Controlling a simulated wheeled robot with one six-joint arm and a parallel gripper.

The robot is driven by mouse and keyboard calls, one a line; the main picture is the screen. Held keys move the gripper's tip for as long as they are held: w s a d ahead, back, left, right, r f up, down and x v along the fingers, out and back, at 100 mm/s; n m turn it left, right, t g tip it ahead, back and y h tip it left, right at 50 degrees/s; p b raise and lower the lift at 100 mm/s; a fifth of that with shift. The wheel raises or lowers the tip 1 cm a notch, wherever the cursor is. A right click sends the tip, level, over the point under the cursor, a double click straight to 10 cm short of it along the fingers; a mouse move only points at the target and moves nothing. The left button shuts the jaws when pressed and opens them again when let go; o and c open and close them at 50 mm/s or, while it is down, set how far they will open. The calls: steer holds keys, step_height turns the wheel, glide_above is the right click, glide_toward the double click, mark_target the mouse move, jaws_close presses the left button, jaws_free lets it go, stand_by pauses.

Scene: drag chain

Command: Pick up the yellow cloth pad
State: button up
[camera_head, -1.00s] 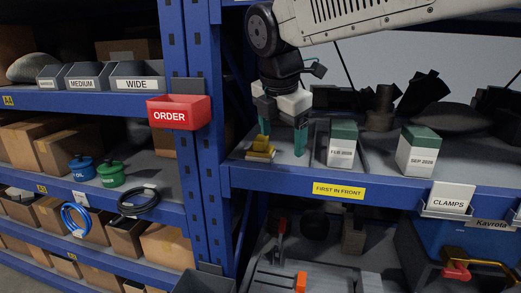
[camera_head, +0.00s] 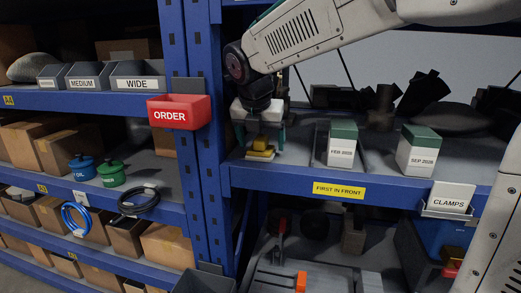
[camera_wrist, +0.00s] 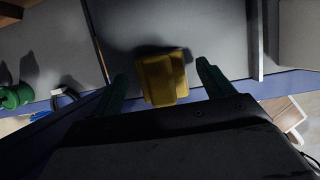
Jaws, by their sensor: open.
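The yellow cloth pad (camera_head: 261,151) lies on the grey shelf near its front left corner, beside the blue upright. In the wrist view the pad (camera_wrist: 163,78) looks like a small folded block and lies between the two green fingers. My gripper (camera_head: 260,143) is open above the pad, with one finger on each side of it. Whether the fingertips reach down to shelf level cannot be told.
Two green-and-white boxes, marked FEB (camera_head: 342,145) and SEP (camera_head: 417,152), stand to the right on the same shelf. The blue rack upright (camera_head: 206,90) and the red ORDER bin (camera_head: 179,112) are close on the left. A CLAMPS label holder (camera_head: 449,197) hangs at the shelf front.

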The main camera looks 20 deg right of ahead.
mark_target(265, 136)
steer(key=shift+f, duration=0.15)
steer(key=shift+c, duration=0.3)
steer(key=c, duration=1)
steer(key=shift+w+r, duration=0.1)
steer(key=shift+r, duration=0.45)
steer(key=r, duration=0.2)
steer(key=shift+s+d+r, duration=0.2)
steer(key=shift+s+r, duration=0.15)
steer(key=shift+s, duration=0.05)
steer(key=s+d, duration=0.2)
steer(key=s, duration=0.2)
steer(key=s+d, duration=0.2)
steer(key=s, duration=0.3)
steer(key=s+d+r, duration=0.1)
steer(key=s+d, duration=0.1)
steer(key=s, duration=0.3)
steer(key=shift+r, duration=0.1)
steer(key=shift+o, duration=0.5)
